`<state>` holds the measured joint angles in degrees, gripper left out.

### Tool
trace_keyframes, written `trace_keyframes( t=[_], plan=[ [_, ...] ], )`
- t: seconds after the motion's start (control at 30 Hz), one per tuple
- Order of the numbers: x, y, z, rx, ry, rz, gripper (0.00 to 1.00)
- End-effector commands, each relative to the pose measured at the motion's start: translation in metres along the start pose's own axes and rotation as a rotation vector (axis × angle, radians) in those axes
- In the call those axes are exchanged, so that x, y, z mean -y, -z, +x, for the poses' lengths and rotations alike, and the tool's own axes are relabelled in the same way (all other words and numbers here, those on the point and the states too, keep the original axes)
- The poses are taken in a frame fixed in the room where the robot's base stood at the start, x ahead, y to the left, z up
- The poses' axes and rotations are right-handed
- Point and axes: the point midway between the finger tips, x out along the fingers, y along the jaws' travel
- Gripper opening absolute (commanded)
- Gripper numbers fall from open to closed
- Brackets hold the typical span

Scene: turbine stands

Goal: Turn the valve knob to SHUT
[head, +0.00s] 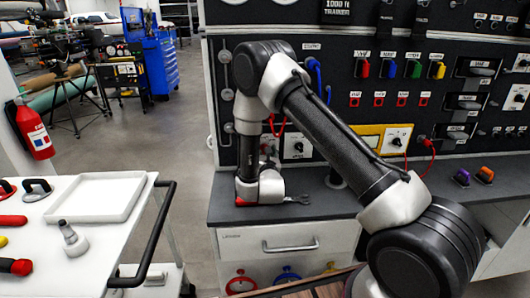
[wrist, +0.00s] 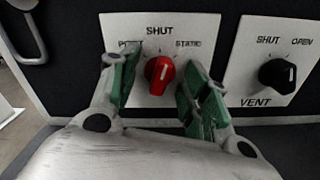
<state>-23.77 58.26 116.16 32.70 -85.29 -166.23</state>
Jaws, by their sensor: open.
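In the wrist view the red valve knob (wrist: 159,75) sits on a white plate (wrist: 193,28) marked SHUT at the top, a partly hidden word at the left and STATIC at the right. The white mark on the knob points up and slightly right, between SHUT and STATIC. My gripper (wrist: 160,62) is open, with its green-padded fingers on either side of the knob. A gap shows between each finger and the knob. In the head view my arm hides much of this part of the panel, and I cannot make out the fingers there.
A black VENT knob (wrist: 278,74) is on the plate to the right, close to my right finger. A metal handle (wrist: 25,28) is at the upper left. Below the panel is a grey counter (head: 320,202). A white cart (head: 105,245) with a tray stands at the left.

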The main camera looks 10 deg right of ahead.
Motion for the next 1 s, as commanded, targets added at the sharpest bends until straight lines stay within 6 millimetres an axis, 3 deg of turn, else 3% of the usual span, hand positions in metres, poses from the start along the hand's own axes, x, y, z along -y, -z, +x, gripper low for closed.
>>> trace_keyframes(
  t=[0.17,0.63,0.97,1.0],
  plan=[
    [0.0,0.001,-0.005,-0.001,0.0,0.0,0.47],
    [0.0,0.0,-0.045,-0.001,-0.001,0.0,0.47],
    [0.0,0.0,-0.05,0.0,0.0,0.0,0.47],
    [0.0,0.0,-0.05,0.0,0.0,0.0,0.43]
  ],
)
